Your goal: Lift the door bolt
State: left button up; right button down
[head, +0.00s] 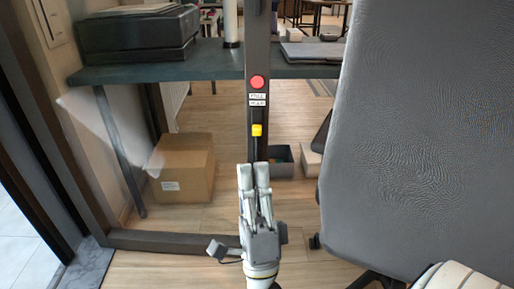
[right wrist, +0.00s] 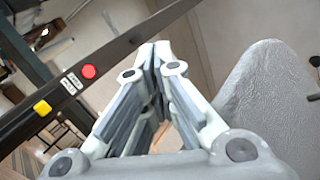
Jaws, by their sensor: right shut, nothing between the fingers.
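The door bolt shows as a yellow knob (head: 257,130) on a dark upright post (head: 258,105) in the middle of the head view. A red round button (head: 257,82) and small white labels (head: 257,99) sit above it on the post. My right gripper (head: 254,168) is shut and empty, below the yellow knob in the picture and apart from it. In the right wrist view the shut fingertips (right wrist: 155,50) are to the right of the post, the red button (right wrist: 88,71) and the yellow knob (right wrist: 42,108). My left gripper is not in view.
A grey chair back (head: 415,140) fills the right side, close to my right arm. A dark shelf (head: 160,72) with a black box (head: 138,35) runs behind the post. A cardboard box (head: 181,168) stands on the floor at left. Some wooden floor left of my gripper is clear.

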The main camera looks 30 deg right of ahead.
aim_at(257, 130)
jog(key=w+d+f+m+g, duration=0.2)
jog(key=w+d+f+m, duration=0.1)
jog(key=f+m, duration=0.3)
jog(key=w+d+f+m+g+y, duration=0.1)
jog(key=w+d+f+m+g, duration=0.2)
jog(key=w+f+m, duration=0.2)
jog(key=w+d+f+m+g+y+p, duration=0.1)
jog(key=w+d+f+m+g, duration=0.2)
jog(key=f+m, duration=0.4)
jog(key=shift+w+d, duration=0.25)
jog(key=shift+w, duration=0.3)
jog(key=b+x, duration=0.1)
jog(key=x, duration=0.9)
jog(key=shift+w+d, duration=0.1)
jog(key=shift+d, duration=0.05)
notch_tip(257, 130, up, 3)
jog(key=shift+f, duration=0.15)
jog(key=shift+r, duration=0.55)
